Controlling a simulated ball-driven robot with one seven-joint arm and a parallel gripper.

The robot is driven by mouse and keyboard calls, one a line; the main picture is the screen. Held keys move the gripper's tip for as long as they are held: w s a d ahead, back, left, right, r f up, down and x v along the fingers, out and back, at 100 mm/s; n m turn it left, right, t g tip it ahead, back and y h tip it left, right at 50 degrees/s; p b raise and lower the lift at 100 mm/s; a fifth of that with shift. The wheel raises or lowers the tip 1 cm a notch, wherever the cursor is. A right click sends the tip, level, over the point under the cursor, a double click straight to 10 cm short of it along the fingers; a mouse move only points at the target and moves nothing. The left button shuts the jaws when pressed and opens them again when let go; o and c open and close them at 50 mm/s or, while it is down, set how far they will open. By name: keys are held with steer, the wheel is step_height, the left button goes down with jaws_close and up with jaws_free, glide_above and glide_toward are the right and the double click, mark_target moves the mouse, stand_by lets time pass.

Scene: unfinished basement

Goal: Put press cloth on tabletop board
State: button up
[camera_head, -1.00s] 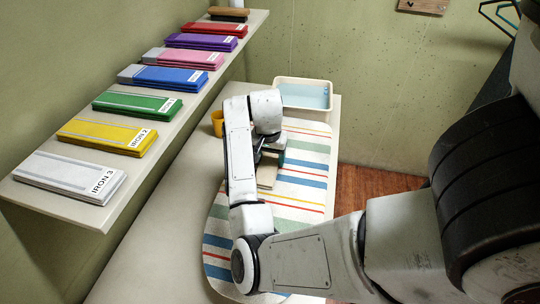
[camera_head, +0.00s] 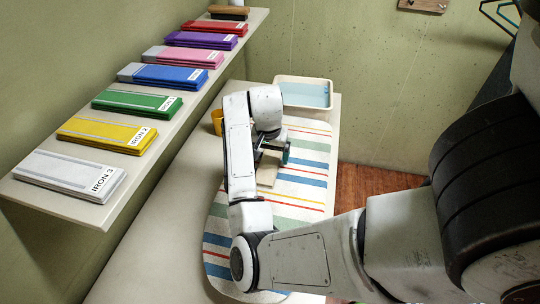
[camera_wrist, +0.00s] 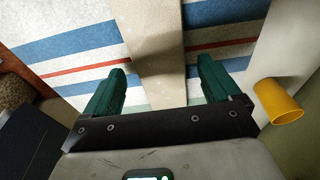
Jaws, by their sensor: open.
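A beige folded cloth (camera_head: 267,177), which looks like the press cloth, lies on the striped tabletop board (camera_head: 300,190). In the wrist view the cloth (camera_wrist: 155,40) runs as a plain strip across the board's blue and red stripes (camera_wrist: 75,45). My gripper (camera_wrist: 162,72) is open, with one green finger on each side of the cloth and gaps between. In the head view my gripper (camera_head: 272,151) is just above the board, and my arm hides part of the board and cloth.
A yellow cup (camera_head: 217,122) stands left of the board; it also shows in the wrist view (camera_wrist: 279,102). A white tray with blue inside (camera_head: 304,93) is behind. A wall shelf (camera_head: 95,213) holds several coloured folded cloths, some labelled IRON. The table's left strip is clear.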

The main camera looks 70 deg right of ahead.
mark_target(269, 164)
step_height(269, 164, up, 11)
steer(key=a+p, duration=0.1)
steer(key=shift+a, duration=0.35)
steer(key=shift+s, duration=0.1)
stand_by(0.5)
